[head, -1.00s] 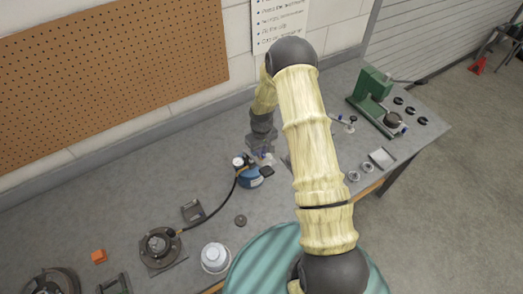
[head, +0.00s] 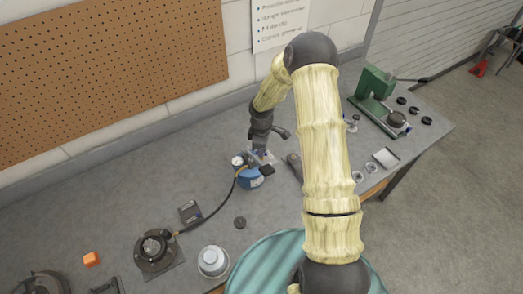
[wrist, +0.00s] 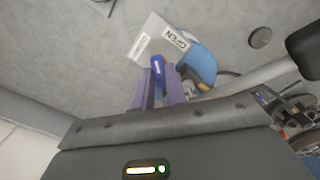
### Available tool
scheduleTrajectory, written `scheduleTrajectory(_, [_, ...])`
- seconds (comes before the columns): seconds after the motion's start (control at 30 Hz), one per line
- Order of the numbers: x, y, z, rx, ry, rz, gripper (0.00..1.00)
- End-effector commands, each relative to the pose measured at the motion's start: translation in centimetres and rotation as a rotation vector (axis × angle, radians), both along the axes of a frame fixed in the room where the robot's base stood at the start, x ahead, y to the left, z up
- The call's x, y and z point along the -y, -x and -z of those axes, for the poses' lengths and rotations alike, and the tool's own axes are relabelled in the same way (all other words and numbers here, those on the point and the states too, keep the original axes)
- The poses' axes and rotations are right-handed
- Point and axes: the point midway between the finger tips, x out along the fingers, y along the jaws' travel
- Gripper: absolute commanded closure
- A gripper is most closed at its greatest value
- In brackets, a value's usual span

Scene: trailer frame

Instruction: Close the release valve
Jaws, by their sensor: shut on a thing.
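The blue hand pump (head: 250,178) stands on the bench with a dark hose; its blue body (wrist: 203,62) also shows in the wrist view. A pale plate (wrist: 150,38) beside it carries a label reading "OPEN" (wrist: 178,38). A small blue valve handle (wrist: 157,68) lies between the purple fingers of my gripper (wrist: 159,86). My gripper is shut on this handle. In the head view my gripper (head: 262,155) is just behind the pump, and the handle is too small to make out clearly there.
A hose runs from the pump to a round dark fixture (head: 154,249). A green press (head: 374,92) stands at the right. The bench behind the fixtures is clear.

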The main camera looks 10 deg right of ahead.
Motion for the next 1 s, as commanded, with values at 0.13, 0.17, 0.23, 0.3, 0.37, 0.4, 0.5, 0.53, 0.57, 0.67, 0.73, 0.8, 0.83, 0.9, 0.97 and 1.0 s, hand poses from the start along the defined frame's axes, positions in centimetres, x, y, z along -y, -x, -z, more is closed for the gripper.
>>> scheduleTrajectory(0.13, [0.08,-0.08,-0.04,0.002,0.000,-0.139,1.00])
scheduleTrajectory(0.17, [0.05,-0.08,-0.05,0.002,0.000,-0.167,1.00])
scheduleTrajectory(0.23, [0.02,-0.09,-0.07,0.002,-0.001,-0.234,1.00])
scheduleTrajectory(0.3, [0.04,-0.09,-0.09,0.002,-0.001,-0.300,1.00])
scheduleTrajectory(0.37, [0.07,-0.10,-0.10,0.003,-0.001,-0.356,1.00])
scheduleTrajectory(0.4, [0.03,-0.11,-0.12,0.003,-0.001,-0.391,1.00])
scheduleTrajectory(0.5, [0.04,-0.11,-0.15,0.003,0.000,-0.478,1.00])
scheduleTrajectory(0.53, [0.05,-0.11,-0.15,0.003,0.000,-0.501,1.00])
scheduleTrajectory(0.57, [0.04,-0.11,-0.16,0.003,0.000,-0.524,1.00])
scheduleTrajectory(0.67, [0.05,-0.13,-0.18,0.004,0.000,-0.590,1.00])
scheduleTrajectory(0.73, [0.05,-0.14,-0.19,0.004,0.000,-0.627,1.00])
scheduleTrajectory(0.8, [0.07,-0.16,-0.18,0.004,0.000,-0.658,1.00])
scheduleTrajectory(0.83, [0.07,-0.16,-0.18,0.003,0.001,-0.669,1.00])
scheduleTrajectory(0.9, [0.07,-0.17,-0.17,0.004,0.001,-0.691,1.00])
scheduleTrajectory(0.97, [0.07,-0.17,-0.17,0.004,0.001,-0.703,1.00])
scheduleTrajectory(1.0, [0.07,-0.18,-0.16,0.004,0.001,-0.709,1.00])
